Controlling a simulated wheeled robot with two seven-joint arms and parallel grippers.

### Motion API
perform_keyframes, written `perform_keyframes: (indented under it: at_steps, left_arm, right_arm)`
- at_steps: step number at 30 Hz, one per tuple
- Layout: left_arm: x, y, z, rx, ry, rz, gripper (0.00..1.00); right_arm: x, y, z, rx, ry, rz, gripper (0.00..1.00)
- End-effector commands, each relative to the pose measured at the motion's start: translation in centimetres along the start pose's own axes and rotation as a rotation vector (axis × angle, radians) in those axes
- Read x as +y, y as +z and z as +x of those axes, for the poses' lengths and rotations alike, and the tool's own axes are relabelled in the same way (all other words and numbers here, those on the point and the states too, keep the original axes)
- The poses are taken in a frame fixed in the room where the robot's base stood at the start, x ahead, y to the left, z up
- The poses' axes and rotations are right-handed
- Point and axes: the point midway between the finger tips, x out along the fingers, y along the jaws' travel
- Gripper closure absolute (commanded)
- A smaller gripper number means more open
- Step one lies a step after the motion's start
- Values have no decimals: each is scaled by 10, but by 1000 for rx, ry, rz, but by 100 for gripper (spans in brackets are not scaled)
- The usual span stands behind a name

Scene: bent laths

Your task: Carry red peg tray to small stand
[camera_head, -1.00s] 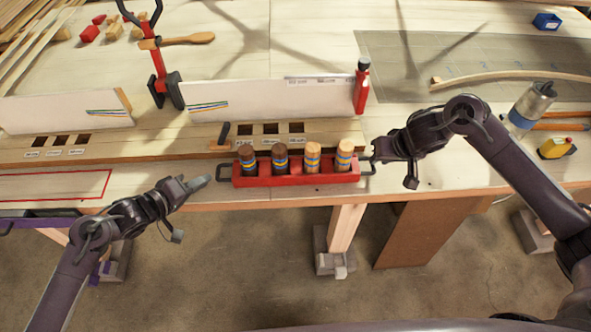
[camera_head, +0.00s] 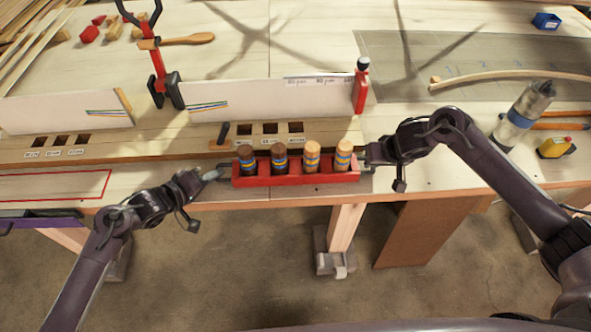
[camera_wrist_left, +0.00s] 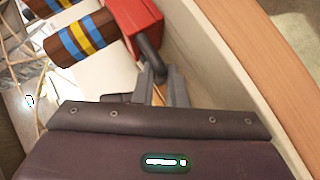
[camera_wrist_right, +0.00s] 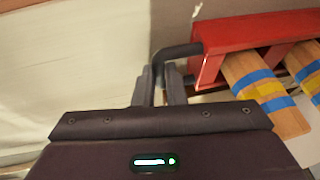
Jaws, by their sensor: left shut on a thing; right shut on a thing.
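The red peg tray (camera_head: 295,180) sits at the front edge of the bench, with two dark and two light wooden pegs upright in it. Each peg has blue and yellow bands. My left gripper (camera_head: 214,174) is shut on the tray's left dark handle, which shows in the left wrist view (camera_wrist_left: 150,58). My right gripper (camera_head: 366,157) is shut on the right dark handle, seen in the right wrist view (camera_wrist_right: 179,51). I cannot make out which thing is the small stand.
Behind the tray lies a wooden strip with square holes (camera_head: 200,142), and white boards (camera_head: 265,100) stand behind that. A red outlined area (camera_head: 50,186) is at the left front. A metal canister (camera_head: 523,112) and a yellow tape measure (camera_head: 556,147) are at the right.

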Motion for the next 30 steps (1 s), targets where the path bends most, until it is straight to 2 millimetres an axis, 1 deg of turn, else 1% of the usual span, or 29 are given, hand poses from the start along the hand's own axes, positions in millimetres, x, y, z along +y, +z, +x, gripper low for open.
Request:
perform_keyframes:
  at_steps: [11, 17, 24, 30]
  left_arm:
    - [3, -2, -2, 1, 1, 2, 100]
    - [14, -8, -7, 2, 1, 3, 100]
    - [34, -18, -17, 2, 1, 3, 100]
    - [42, -22, -21, 2, 1, 3, 100]
  right_arm:
    - [0, -2, -4, 3, 0, 1, 100]
    - [-2, -8, -16, 3, 1, 1, 100]
    - [-6, -17, -38, 3, 1, 1, 100]
    - [-8, -21, -47, 3, 2, 2, 100]
